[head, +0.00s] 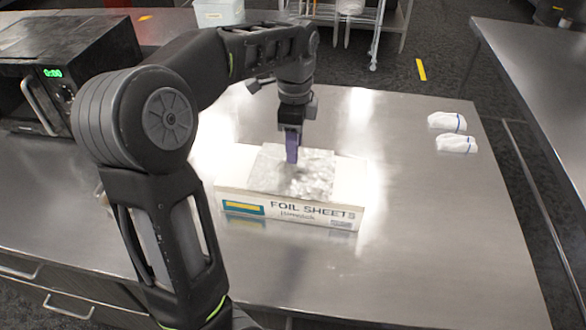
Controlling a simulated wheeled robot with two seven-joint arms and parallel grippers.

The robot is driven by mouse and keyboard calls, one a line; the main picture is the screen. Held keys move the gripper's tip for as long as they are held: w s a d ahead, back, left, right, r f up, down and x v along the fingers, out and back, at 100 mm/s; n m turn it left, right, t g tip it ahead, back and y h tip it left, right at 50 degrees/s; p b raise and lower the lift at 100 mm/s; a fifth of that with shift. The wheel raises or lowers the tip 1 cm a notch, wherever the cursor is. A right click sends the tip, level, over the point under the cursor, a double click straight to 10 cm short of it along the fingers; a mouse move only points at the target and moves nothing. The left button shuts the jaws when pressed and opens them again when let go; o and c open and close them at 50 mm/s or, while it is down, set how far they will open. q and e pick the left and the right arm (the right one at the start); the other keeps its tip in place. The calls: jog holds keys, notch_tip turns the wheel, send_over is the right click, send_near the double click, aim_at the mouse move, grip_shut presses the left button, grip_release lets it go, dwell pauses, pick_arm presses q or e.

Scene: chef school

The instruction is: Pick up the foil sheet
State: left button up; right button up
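The foil sheet (312,178) is a crinkled silver square lying on top of a white box labelled "FOIL SHEETS" (290,213) on the steel table. My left gripper (292,158) points down over the foil's back part, with its purple fingertips at or just above the surface. I cannot tell whether the fingertips touch the foil, or whether they are open or shut, since they show as one narrow block. My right gripper is not in view.
A black microwave (95,65) stands on the left of the steel table (420,230). Two white folded cloths (456,143) lie at the right back. The table's front and right are clear. Another steel table (545,80) stands across a gap at right.

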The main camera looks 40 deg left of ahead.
aim_at(293, 167)
pick_arm(q)
jog(key=f+p, duration=0.1)
jog(key=f, duration=0.4)
jog(key=shift+a, duration=0.2)
jog(key=shift+c, duration=0.6)
grip_shut()
